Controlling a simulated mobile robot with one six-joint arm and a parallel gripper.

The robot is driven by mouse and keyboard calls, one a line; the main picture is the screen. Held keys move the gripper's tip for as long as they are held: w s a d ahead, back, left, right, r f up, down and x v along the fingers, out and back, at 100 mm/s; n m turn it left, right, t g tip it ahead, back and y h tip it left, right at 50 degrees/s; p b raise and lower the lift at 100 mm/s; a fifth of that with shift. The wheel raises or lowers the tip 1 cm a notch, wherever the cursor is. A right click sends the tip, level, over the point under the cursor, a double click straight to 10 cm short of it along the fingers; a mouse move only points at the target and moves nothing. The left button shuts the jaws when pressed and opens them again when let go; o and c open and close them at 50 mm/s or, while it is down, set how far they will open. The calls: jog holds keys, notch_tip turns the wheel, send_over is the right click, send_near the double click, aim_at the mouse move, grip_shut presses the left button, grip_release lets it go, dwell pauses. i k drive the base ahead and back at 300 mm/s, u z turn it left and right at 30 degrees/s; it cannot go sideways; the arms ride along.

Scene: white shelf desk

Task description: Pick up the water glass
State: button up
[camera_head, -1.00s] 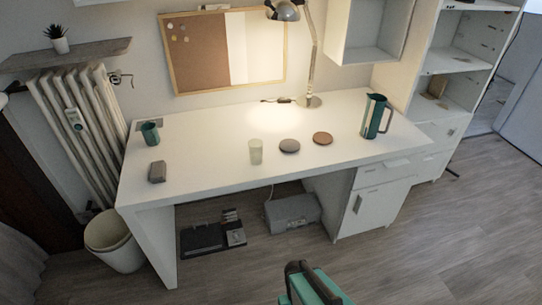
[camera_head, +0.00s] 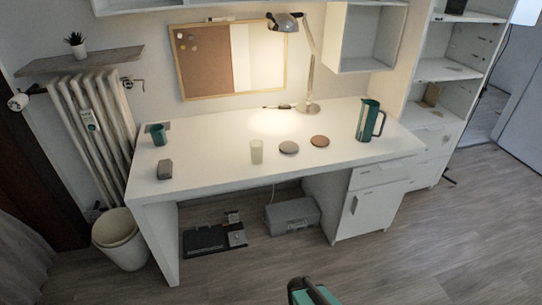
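The water glass (camera_head: 256,152) is a pale, translucent tumbler. My gripper (camera_head: 305,288) shows only in part at the bottom edge, as a dark and teal shape. It is over the floor in front of the desk, well apart from the glass. Its fingers cannot be made out.
A teal jug (camera_head: 368,120) stands at the right, a lamp (camera_head: 311,75) behind. A green cup (camera_head: 158,135) and grey block (camera_head: 165,169) are at the left. The floor ahead is clear.

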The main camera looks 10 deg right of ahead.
aim_at(257, 153)
jog(key=u, duration=0.2)
jog(key=i, duration=0.85)
jog(key=z, duration=0.2)
jog(key=k, duration=0.5)
jog(key=u, duration=0.4)
